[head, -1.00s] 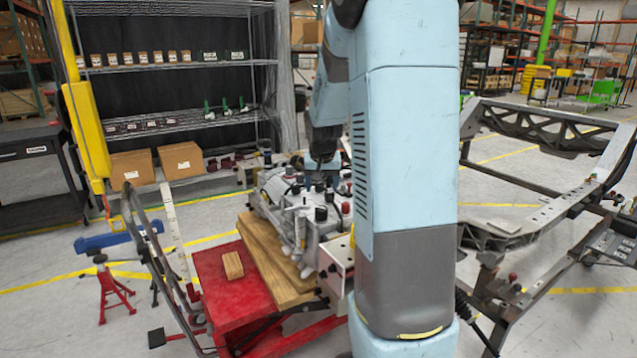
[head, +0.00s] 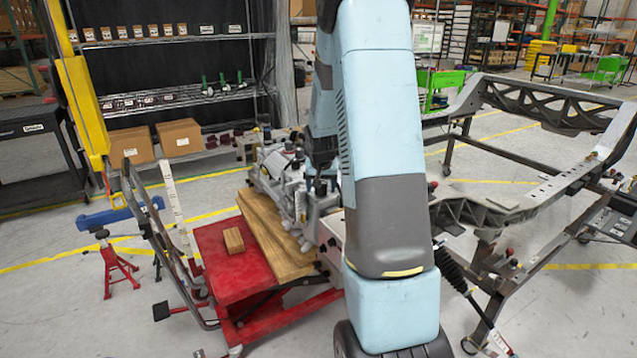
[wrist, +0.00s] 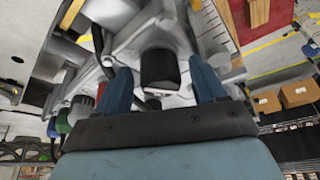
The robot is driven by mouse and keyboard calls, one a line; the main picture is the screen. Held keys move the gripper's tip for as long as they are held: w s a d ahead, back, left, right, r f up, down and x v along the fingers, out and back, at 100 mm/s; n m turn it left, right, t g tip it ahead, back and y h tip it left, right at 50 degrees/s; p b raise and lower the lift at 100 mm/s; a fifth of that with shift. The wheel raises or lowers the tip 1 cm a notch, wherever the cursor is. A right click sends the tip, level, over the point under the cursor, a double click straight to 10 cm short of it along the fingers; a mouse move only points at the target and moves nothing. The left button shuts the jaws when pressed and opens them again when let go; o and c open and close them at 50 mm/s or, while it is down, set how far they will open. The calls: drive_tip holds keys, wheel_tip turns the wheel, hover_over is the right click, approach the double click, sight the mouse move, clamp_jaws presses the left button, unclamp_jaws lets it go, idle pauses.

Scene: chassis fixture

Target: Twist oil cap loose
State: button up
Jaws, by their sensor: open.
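A black round cap (wrist: 160,70), which looks like the oil cap, stands on the grey metal engine (wrist: 205,30) in the wrist view. My gripper (wrist: 160,66) is open, with one blue finger on each side of the cap and visible space between the fingers and the cap. I cannot tell how deep the fingertips reach along it. In the head view the engine (head: 283,182) sits on wooden blocks, partly hidden behind my arm. My gripper's fingers and the cap cannot be made out there.
The engine rests on a wooden board (head: 268,235) on a red cart (head: 212,265), with a small wood block (head: 233,240) beside it. A dark chassis frame (head: 500,205) stands to the right. Shelving (head: 185,95) and cardboard boxes (head: 180,137) are behind.

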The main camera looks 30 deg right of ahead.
drive_tip(key=shift+c, duration=0.5)
drive_tip(key=c, duration=1.1)
